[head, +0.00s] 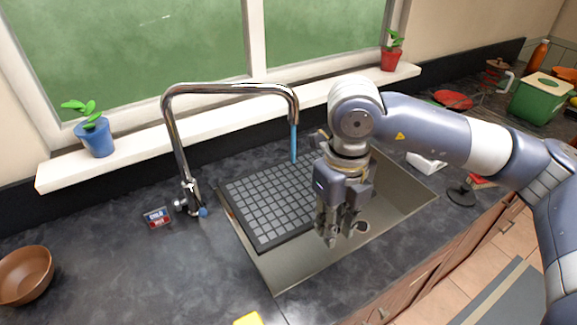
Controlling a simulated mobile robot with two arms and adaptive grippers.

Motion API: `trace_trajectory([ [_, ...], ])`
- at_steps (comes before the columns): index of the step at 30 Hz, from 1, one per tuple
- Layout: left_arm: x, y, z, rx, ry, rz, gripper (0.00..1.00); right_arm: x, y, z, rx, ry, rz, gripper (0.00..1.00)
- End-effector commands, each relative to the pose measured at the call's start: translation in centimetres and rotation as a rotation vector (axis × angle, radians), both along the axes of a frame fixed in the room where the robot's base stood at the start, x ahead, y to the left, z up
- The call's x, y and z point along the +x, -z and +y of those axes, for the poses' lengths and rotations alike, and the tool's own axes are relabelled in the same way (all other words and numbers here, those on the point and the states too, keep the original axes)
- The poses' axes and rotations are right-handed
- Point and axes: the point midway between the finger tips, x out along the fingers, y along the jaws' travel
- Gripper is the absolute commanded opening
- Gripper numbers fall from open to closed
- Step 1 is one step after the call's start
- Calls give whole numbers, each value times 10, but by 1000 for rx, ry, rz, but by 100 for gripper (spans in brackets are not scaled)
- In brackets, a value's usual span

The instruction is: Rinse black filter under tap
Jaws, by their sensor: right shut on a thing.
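The black filter (275,203), a flat dark panel with a grid of grey squares, is over the sink (402,190), tilted. The chrome tap (180,140) arches over it from the left. A blue stream of water (294,143) falls from the spout onto the filter's far part. My right gripper (338,228) points down at the filter's right side and is shut on it; the gripper hides that edge and the exact grip. My left gripper is not in view.
A small red and blue label (157,217) lies beside the tap. A brown bowl (26,275) stands at the left. The windowsill (140,147) holds a blue plant pot (96,137) and a red one (391,57). A green box (540,97) stands far right. The front left counter is mostly clear.

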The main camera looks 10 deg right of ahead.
Motion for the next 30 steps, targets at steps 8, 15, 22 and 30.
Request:
trace_trajectory([
  [8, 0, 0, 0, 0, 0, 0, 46, 0, -1, 0, 0, 0, -1, 0],
  [15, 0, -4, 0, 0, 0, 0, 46, -14, -13, -1, 0, -1, -2, 0],
  [22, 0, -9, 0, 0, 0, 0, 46, -32, -28, -1, 0, -1, -2, 0],
  [30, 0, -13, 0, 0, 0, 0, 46, -49, -40, -2, 0, 0, -1, 0],
])
